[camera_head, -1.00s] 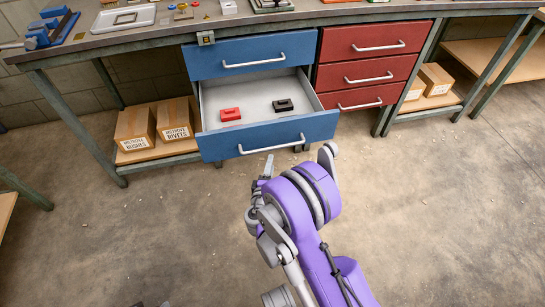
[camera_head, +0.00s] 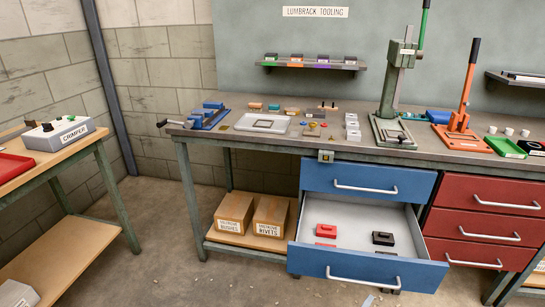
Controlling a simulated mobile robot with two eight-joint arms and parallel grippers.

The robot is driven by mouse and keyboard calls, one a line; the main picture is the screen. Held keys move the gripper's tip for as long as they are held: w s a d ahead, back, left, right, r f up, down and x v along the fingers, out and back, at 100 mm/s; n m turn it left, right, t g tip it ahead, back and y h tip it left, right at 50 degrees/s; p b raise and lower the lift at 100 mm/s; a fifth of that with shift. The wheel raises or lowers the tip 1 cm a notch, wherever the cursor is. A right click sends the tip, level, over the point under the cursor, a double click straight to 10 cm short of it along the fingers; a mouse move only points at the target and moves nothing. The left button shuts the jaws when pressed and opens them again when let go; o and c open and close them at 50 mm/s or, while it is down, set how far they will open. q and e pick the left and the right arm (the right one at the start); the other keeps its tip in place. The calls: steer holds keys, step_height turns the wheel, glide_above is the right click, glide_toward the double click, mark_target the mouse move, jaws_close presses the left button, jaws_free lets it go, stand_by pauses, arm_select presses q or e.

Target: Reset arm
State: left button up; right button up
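The lower blue drawer (camera_head: 362,272) stands pulled out under the bench. A red block (camera_head: 326,230) and a black block (camera_head: 383,238) lie inside it. A second red patch and dark patch show just below them, partly cut off by the drawer front; I cannot tell what these are. A small grey tip (camera_head: 369,301) at the bottom edge, below the drawer handle, may be part of my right gripper. My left gripper is not recognisable in view.
Cardboard boxes (camera_head: 270,216) sit on the lower shelf. Floor between is clear.

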steer(key=s+a+r+m+g+y, duration=0.2)
steer(key=s+a+m+y, duration=0.1)
steer(key=s, duration=0.6)
steer(key=s+a+r+m+g+y+p, duration=0.1)
steer(key=s+a+r+m+g+y, duration=0.2)
steer(key=s, duration=0.5)
steer(key=s+a+r+m+g+y, duration=0.1)
steer(key=s+a+r+m+y, duration=0.2)
steer(key=s, duration=0.6)
arm_select(q)
step_height(320, 180, up, 26)
steer(key=w+t+p, duration=0.1)
steer(key=p, duration=2)
steer(key=shift+p, duration=0.35)
arm_select(e)
step_height(320, 180, up, 23)
steer(key=w+t, duration=0.1)
steer(key=shift+w+a+r, duration=0.15)
steer(key=shift+w+a, duration=0.1)
steer(key=shift+a, duration=0.05)
arm_select(q)
steer(key=shift+f, duration=0.1)
arm_select(e)
steer(key=shift+s, duration=0.15)
